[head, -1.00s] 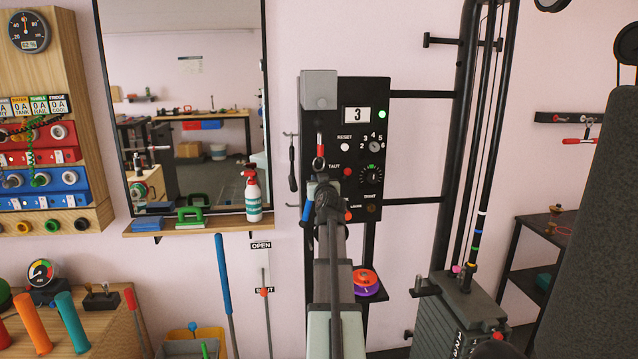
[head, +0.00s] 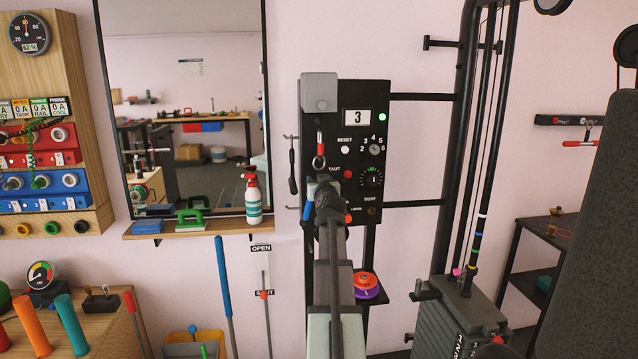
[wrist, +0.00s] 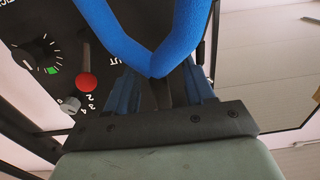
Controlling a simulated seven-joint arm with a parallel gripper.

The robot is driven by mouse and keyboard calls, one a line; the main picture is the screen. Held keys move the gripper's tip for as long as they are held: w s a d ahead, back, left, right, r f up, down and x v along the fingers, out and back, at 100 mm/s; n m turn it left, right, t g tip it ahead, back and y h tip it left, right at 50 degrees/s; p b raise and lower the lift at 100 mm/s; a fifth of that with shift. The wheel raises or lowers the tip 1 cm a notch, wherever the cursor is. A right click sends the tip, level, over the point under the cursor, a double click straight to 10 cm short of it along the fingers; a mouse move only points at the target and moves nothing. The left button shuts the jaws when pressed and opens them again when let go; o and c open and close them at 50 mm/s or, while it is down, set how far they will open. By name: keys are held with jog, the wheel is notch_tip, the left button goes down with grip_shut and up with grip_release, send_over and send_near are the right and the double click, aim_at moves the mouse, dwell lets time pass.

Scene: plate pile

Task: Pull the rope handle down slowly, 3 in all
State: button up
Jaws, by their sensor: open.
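The blue rope handle (wrist: 152,62) shows in the wrist view as a V-shaped loop, its low point at the mouth of my gripper (wrist: 162,84). The jaws stand apart, one on each side of that low point; I cannot tell whether they touch it. In the head view a bit of blue shows beside my gripper (head: 324,187), in front of the black panel. A red clip (head: 319,150) hangs just above it. The panel's counter (head: 357,117) reads 3 and a green lamp (head: 383,115) is lit. My arm hides the panel's lower middle.
A mirror (head: 185,95) with a shelf (head: 190,228) holding a spray bottle (head: 252,195) is to the left. A weight stack (head: 462,318) with a black frame stands to the right. A dark padded board (head: 595,220) fills the right edge.

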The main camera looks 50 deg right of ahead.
jog(key=shift+s, duration=0.1)
jog(key=v, duration=1.3)
jog(key=shift+s+a, duration=0.25)
